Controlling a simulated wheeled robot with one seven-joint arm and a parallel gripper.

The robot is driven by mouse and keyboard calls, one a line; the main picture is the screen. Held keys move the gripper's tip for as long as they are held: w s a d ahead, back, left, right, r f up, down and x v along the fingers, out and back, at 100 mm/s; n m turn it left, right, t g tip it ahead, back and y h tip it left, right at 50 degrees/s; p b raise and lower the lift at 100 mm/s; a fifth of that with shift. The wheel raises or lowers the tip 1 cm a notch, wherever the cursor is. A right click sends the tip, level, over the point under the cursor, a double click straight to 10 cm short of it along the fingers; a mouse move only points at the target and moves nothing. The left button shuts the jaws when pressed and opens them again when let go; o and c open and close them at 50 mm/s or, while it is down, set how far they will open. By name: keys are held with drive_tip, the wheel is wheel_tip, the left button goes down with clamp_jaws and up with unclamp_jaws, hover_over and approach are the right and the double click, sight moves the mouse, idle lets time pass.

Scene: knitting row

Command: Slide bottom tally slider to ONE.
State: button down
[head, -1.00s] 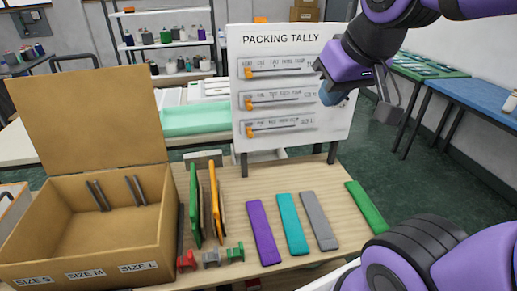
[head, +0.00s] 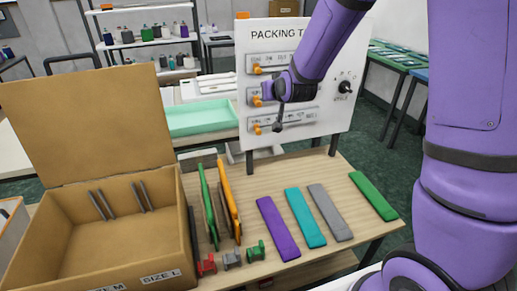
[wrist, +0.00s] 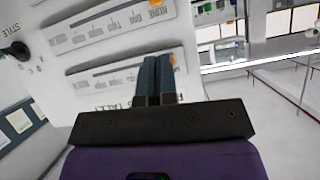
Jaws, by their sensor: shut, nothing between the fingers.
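The packing tally board (head: 330,115) stands upright at the back of the table, with three sliders one above another. The bottom slider's orange knob (head: 257,129) sits at the left end of its slot. The middle knob (head: 257,101) and top knob (head: 257,70) are also at the left. The wrist view shows the board upside down, with my gripper's fingertips (wrist: 155,62) close to one orange knob. I cannot tell whether they touch it.
A black dial (head: 346,87) is on the board's right side. An open cardboard box (head: 172,245) stands at the left. Green and orange upright panels (head: 229,200) stand beside it, and several coloured strips (head: 305,217) lie on the table.

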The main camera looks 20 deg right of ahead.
drive_tip(key=w+a+f+t, duration=0.1)
drive_tip(key=w+f, duration=0.2)
drive_tip(key=f, duration=0.3)
drive_tip(key=w+a+f+t, duration=0.1)
drive_tip(key=w+f+t, duration=0.15)
drive_tip(key=f, duration=0.35)
drive_tip(key=n+t, duration=0.1)
drive_tip(key=t, duration=0.1)
approach(260, 133)
drive_tip(key=a, duration=0.4)
drive_tip(key=w, duration=1)
drive_tip(key=shift+w+d, duration=0.1)
drive_tip(key=shift+w, duration=0.3)
drive_tip(key=shift+d, duration=2.55)
drive_tip(key=shift+a, duration=0.65)
drive_tip(key=s, duration=0.8)
